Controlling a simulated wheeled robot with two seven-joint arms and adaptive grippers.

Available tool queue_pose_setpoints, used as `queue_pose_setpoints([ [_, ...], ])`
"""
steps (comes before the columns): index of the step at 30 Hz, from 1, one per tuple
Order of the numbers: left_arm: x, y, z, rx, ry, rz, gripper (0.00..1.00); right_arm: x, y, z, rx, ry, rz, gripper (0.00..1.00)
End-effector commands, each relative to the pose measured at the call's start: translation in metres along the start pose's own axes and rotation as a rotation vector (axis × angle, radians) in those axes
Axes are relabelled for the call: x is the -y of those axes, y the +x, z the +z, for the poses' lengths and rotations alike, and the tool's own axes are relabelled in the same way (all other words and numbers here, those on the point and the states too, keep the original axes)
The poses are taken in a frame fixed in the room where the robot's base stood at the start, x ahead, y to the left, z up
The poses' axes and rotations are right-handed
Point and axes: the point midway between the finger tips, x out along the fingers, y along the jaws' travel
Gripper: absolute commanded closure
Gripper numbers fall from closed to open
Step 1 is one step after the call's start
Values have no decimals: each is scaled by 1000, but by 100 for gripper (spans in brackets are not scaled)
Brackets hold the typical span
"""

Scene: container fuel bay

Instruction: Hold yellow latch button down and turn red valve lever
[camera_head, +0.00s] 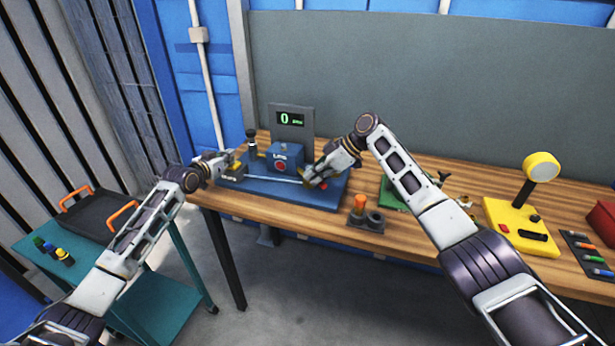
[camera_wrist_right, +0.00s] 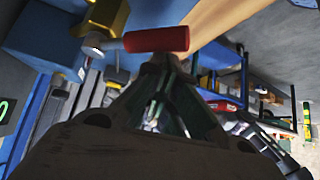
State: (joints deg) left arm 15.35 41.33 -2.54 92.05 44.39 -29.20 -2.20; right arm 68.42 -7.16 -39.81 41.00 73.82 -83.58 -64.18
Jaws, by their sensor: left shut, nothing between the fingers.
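The blue fuel panel (camera_head: 265,188) lies on the wooden bench with a small blue box (camera_head: 285,157) on it. My left gripper (camera_head: 230,166) is shut and empty at the panel's left end, over a yellowish latch block (camera_head: 233,173); the button itself is hidden by it. The red valve lever (camera_head: 323,186) shows at the panel's right end, partly covered by my right gripper (camera_head: 311,181). In the right wrist view the lever's red grip (camera_wrist_right: 157,40) lies across just beyond the right fingertips (camera_wrist_right: 166,62), which look together. A yellow valve body (camera_wrist_right: 105,14) is beside it.
A display (camera_head: 291,119) reading 0 stands behind the panel. An orange plug holder (camera_head: 360,208), a green board (camera_head: 393,194) and a yellow joystick box (camera_head: 520,228) are to the right. A teal cart with a black tray (camera_head: 95,214) stands left, below the bench.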

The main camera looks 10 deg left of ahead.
Motion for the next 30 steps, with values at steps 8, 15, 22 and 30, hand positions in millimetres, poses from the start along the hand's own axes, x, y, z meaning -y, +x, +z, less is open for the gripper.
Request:
queue_pose_setpoints([
  [8, 0, 1, 6, 12, -1, 0, 100, -9, -13, 16, 0, 3, 0, 100],
  [15, 0, 1, 6, 12, -1, 0, 100, -17, -20, 24, 2, 4, 0, 100],
  [22, 0, 1, 6, 12, -1, 0, 100, -24, -25, 28, 1, 3, 1, 100],
  [30, 0, 1, 6, 12, -1, 0, 100, -31, -30, 31, 0, 3, 3, 100],
])
